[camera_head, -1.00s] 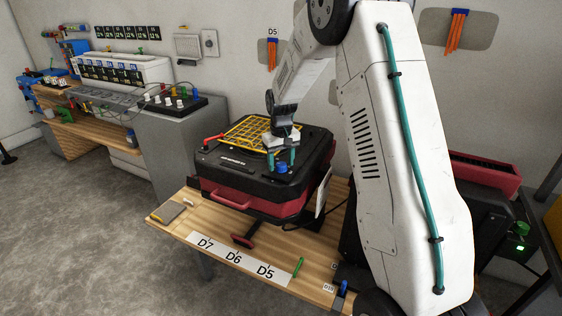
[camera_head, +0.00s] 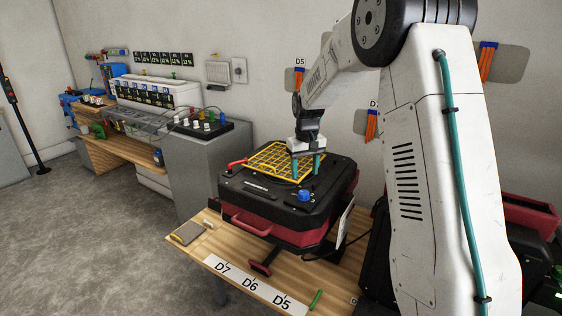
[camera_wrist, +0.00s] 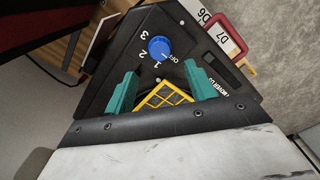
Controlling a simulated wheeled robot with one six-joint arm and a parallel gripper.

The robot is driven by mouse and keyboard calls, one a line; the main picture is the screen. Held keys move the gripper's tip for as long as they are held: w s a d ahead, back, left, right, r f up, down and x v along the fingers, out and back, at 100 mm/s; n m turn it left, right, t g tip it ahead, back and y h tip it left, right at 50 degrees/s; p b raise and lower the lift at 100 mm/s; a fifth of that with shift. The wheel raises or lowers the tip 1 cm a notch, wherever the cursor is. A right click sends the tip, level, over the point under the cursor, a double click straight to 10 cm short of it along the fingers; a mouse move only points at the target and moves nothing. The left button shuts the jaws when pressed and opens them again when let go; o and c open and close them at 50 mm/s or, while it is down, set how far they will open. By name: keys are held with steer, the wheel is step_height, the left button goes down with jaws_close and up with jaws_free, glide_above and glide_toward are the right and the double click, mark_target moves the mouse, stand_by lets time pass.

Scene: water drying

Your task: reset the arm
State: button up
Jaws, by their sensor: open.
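My gripper (camera_head: 306,166) has two teal fingers, set apart with nothing between them. It hangs from my white arm above the black and red machine (camera_head: 232,186), over its top near the right end of the yellow grid (camera_head: 268,160). A blue knob (camera_head: 305,195) on the machine's top stands just below and in front of the fingers. In the wrist view, the fingers (camera_wrist: 163,95) are spread on both sides of a corner of the yellow grid. The blue knob (camera_wrist: 159,48) lies beyond them, with the marks 1, 2 and 3 around it.
The machine stands on a wooden table (camera_head: 205,250) with a label strip (camera_head: 252,284) reading D7, D6, D5. A red lever (camera_head: 237,163) is at its left, a green marker (camera_head: 315,299) at the front. Orange-bristled tools (camera_head: 487,62) hang on the wall. Grey floor is clear at left.

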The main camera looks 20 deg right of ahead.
steer(key=s+a+r, duration=0.4)
steer(key=s, duration=0.9)
steer(key=s+a+r+t, duration=0.1)
steer(key=s+a+r, duration=0.3)
steer(key=s, duration=0.9)
steer(key=s+a+r, duration=0.4)
steer(key=s+a, duration=0.1)
steer(key=s, duration=0.8)
steer(key=shift+s+a+r+n, duration=0.2)
steer(key=shift+s+a+n, duration=0.15)
steer(key=shift+s+n, duration=0.05)
